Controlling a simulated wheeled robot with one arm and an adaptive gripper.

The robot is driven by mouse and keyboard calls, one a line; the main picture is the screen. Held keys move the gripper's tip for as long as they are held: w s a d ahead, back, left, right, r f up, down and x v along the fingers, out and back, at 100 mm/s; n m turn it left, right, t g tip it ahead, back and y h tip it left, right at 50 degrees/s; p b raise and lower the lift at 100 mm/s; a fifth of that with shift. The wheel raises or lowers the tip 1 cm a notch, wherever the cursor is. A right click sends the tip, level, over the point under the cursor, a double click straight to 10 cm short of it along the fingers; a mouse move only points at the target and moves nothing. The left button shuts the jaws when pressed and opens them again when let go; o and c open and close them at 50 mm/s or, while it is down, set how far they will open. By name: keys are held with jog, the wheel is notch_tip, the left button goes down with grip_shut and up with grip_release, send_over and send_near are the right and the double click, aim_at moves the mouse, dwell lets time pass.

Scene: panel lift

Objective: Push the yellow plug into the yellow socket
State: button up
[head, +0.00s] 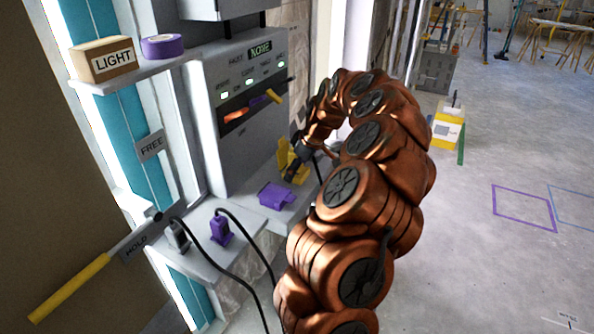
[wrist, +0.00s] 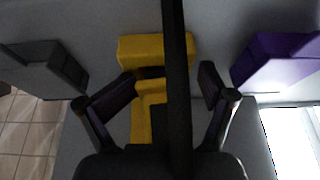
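The yellow socket (wrist: 155,48) is a yellow block straight ahead of my gripper in the wrist view. A narrower yellow piece, which looks like the yellow plug (wrist: 149,90), lies between my fingers, right up against the socket's dark opening. I cannot tell how deep it sits. My gripper (wrist: 168,78) has its fingers spread, with a gap visible on the right side. A black cable (wrist: 176,60) crosses in front and hides part of the plug. In the head view the yellow socket (head: 287,158) shows beside my gripper (head: 296,157), partly hidden by my arm.
A purple socket (wrist: 280,60) stands to the right and a grey one (wrist: 42,68) to the left in the wrist view. A purple plug (head: 222,229) and a dark plug (head: 178,236) with black cables stand on the lower shelf. The grey panel box (head: 245,105) rises behind.

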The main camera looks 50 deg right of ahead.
jog(key=shift+d+r, duration=0.1)
jog(key=shift+r, duration=0.05)
jog(key=v, duration=1.1)
jog(key=shift+s+r, duration=0.25)
jog(key=shift+r, duration=0.1)
jog(key=s+a+r+n+g+p, duration=0.1)
jog(key=a+r, duration=0.1)
jog(key=a, duration=1.2)
jog(key=s+a+r+g, duration=0.1)
jog(key=a+r, duration=0.1)
jog(key=a, duration=1.1)
jog(key=s+a+f+m+g+p, duration=0.1)
jog(key=s+a+f+g, duration=0.15)
jog(key=s+a, duration=0.75)
jog(key=s+a+f+m, duration=0.1)
jog(key=s+f, duration=0.2)
jog(key=s, duration=0.3)
jog(key=s+f+m+g+h, duration=0.1)
jog(key=s+f+m, duration=0.1)
jog(key=s, duration=0.5)
jog(key=shift+s+a+f+p, duration=0.3)
jog(key=shift+s+a+f, duration=0.05)
jog(key=shift+f, duration=0.2)
jog(key=shift+g, duration=0.25)
